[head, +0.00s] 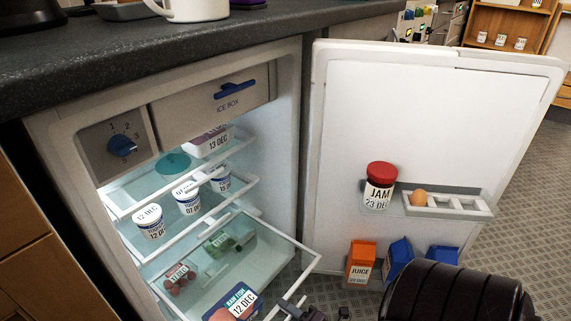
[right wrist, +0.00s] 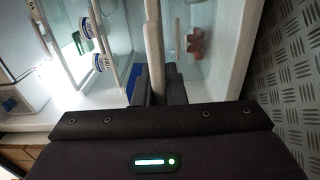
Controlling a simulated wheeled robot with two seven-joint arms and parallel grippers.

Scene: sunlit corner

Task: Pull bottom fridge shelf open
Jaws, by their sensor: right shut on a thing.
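The fridge (head: 170,80) stands open under the counter with its door (head: 420,120) swung to the right. The bottom shelf (head: 278,234) has a white rim and a clear base, and it sticks out of the fridge, past the shelves above. It carries a blue-labelled pack (head: 240,300), a tub with a green lid (head: 222,240) and a clear pack of red items (head: 178,277). My right gripper (head: 298,307) is shut on the shelf's front rim, low in the head view. The rim (right wrist: 153,45) shows between the fingers (right wrist: 162,88) in the right wrist view. My left gripper is out of view.
Several yogurt pots (head: 187,199) stand on the shelf above. The door holds a red-lidded jam jar (head: 379,186), an egg rack (head: 450,208), a juice carton (head: 361,262) and blue cartons (head: 398,260). Patterned floor (head: 520,240) is open to the right.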

